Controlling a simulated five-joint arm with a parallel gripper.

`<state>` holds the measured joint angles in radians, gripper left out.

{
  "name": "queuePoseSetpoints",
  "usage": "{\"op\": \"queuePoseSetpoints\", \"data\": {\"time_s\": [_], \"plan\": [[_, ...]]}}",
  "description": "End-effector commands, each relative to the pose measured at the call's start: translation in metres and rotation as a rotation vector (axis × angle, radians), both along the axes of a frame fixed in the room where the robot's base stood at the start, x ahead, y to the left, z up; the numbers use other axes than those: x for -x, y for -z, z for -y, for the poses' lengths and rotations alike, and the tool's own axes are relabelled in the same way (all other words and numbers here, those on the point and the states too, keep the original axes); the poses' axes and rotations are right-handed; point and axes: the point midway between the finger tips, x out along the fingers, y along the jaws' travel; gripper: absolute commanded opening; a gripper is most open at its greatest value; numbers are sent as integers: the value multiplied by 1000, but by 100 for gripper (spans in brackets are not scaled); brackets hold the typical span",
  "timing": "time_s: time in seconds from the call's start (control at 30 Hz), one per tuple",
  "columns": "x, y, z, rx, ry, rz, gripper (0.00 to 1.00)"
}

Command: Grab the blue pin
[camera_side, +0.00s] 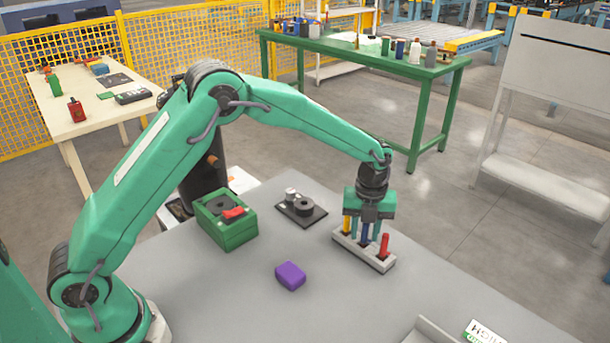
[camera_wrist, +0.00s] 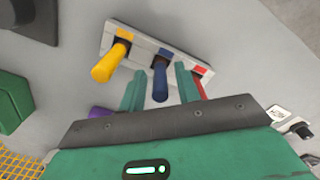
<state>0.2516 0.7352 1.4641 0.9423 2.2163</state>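A light grey rack (camera_side: 372,256) holds a yellow pin (camera_side: 347,224), a blue pin (camera_side: 365,234) and a red pin (camera_side: 384,244), all standing in it. My gripper (camera_side: 367,220) is over the rack, pointing down at the blue pin in the middle. In the wrist view, the blue pin (camera_wrist: 160,80) stands between the two green fingers of my gripper (camera_wrist: 160,72), with gaps visible on both sides. The gripper looks open. The yellow pin (camera_wrist: 110,63) is outside the left finger. The red pin (camera_wrist: 198,88) is partly hidden behind the right finger.
A purple block (camera_side: 290,275) lies on the grey table (camera_side: 250,300). A green box (camera_side: 229,232) with a red item stands at left, beside a dark plate (camera_side: 318,216) with a round black part. A grey tray (camera_side: 432,332) is at the front edge of the view.

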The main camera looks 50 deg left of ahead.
Motion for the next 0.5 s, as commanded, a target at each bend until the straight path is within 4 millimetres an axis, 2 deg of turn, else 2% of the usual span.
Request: {"op": "queuePoseSetpoints", "data": {"time_s": [0.03,0.13,0.17,0.5], "plan": [[0,0,0,0,0,0,22],[0,0,0,0,0,0,2],[0,0,0,0,0,0,0],[0,-1,0,0,0,1,0]]}}
